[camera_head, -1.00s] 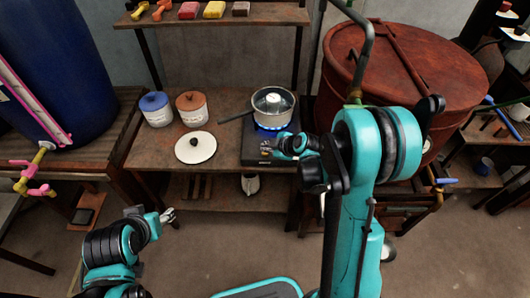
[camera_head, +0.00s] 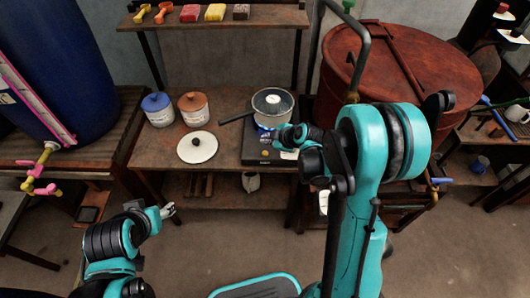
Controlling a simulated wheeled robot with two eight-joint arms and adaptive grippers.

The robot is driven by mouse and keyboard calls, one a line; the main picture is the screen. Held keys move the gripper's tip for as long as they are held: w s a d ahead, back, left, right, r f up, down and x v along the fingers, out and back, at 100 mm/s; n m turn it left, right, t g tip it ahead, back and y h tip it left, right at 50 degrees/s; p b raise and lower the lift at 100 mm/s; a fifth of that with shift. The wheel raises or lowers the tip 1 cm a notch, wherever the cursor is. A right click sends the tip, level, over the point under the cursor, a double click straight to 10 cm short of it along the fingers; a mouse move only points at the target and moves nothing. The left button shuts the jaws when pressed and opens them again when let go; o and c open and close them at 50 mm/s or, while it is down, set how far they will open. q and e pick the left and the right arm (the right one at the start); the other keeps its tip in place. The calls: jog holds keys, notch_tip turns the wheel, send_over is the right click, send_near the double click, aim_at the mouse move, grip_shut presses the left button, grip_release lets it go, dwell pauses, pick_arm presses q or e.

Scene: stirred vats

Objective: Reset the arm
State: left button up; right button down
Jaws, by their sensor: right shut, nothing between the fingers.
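My right arm (camera_head: 375,150), teal and black, rises from the bottom and bends left at its elbow. Its right gripper (camera_head: 268,134) is shut and empty, in front of the black stove (camera_head: 254,150) and below the pot (camera_head: 272,104) in the picture. The arm's wrist covers part of the stove's right side. My left arm (camera_head: 112,245) is folded at the lower left. Its left gripper (camera_head: 168,210) is over the floor, apart from the bench; its fingers are too small to read.
A blue vat (camera_head: 62,70) stands left, a rusty red vat (camera_head: 405,70) right, close behind my right arm.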

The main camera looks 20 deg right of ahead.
dwell(0.4)
jog(key=s+a+r+m+h, duration=0.1)
jog(key=s+r+m+h, duration=0.1)
jog(key=s+r+m, duration=0.6)
jog(key=s+r+m+h, duration=0.1)
jog(key=s+r+m, duration=0.1)
jog(key=s, duration=0.6)
jog(key=s+r+m+g+h, duration=0.1)
jog(key=s+m, duration=0.3)
jog(key=s, duration=0.5)
jog(key=shift+d+r, duration=0.45)
jog(key=shift+r, duration=0.15)
